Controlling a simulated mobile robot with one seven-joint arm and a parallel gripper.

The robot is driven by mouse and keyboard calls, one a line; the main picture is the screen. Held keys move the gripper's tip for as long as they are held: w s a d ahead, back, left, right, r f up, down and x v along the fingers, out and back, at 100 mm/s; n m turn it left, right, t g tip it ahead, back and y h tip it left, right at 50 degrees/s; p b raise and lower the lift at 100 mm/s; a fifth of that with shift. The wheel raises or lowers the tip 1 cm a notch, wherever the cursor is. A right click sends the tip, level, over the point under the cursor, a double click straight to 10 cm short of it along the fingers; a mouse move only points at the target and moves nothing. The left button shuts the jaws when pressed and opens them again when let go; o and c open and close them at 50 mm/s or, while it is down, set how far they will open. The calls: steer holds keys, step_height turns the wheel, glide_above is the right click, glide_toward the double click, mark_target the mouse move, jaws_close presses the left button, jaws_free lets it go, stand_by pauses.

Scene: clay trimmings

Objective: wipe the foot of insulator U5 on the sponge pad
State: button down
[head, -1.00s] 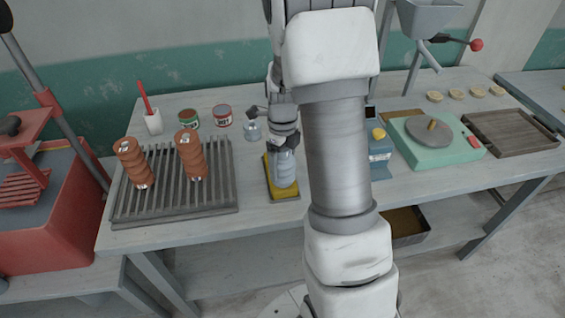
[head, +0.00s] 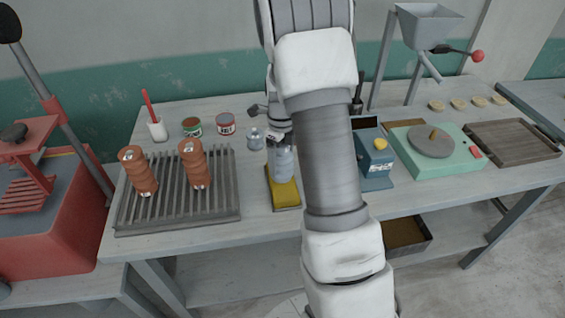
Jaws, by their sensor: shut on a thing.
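A pale grey-blue ribbed insulator (head: 283,166) hangs upright below my gripper (head: 279,137); its label is too small to read, so I cannot tell whether it is U5. My gripper is shut on its top and partly hidden behind my own arm. The yellow sponge pad (head: 285,196) lies on the table in a dark-edged holder. The insulator's foot is over the far part of the pad; I cannot tell whether it touches. Two brown ribbed insulators (head: 143,178) (head: 195,169) stand on the slatted rack at left.
The slatted grey rack (head: 224,205) stands left of the pad. Two small tins (head: 226,128) (head: 192,131), a glass jar (head: 255,140) and a white cup (head: 158,132) stand behind. A blue box (head: 374,172) and a green turntable unit (head: 460,160) are at right.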

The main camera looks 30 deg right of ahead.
steer(key=shift+w+d, duration=0.25)
steer(key=shift+w, duration=0.5)
steer(key=shift+w+d, duration=0.2)
steer(key=shift+w, duration=0.55)
steer(key=shift+s+a, duration=0.35)
steer(key=shift+s, duration=0.95)
steer(key=shift+s+a, duration=0.4)
steer(key=shift+s, duration=0.85)
steer(key=shift+s+a, duration=0.35)
steer(key=shift+s, duration=0.95)
steer(key=shift+w, duration=0.1)
steer(key=shift+w+d+p, duration=0.25)
steer(key=shift+w+d, duration=0.1)
steer(key=shift+w, duration=0.9)
steer(key=shift+w+d+p, duration=0.3)
steer(key=shift+w+d, duration=0.1)
steer(key=shift+w, duration=0.85)
steer(key=shift+w+d+p, duration=0.25)
steer(key=shift+w+d, duration=0.1)
steer(key=shift+w, duration=0.9)
steer(key=shift+s, duration=0.1)
steer(key=shift+s+a, duration=0.35)
steer(key=shift+s, duration=0.9)
steer(key=shift+s+a, duration=0.4)
steer(key=shift+s, duration=0.85)
steer(key=shift+s+a, duration=0.35)
steer(key=shift+s, duration=0.9)
steer(key=shift+w, duration=0.1)
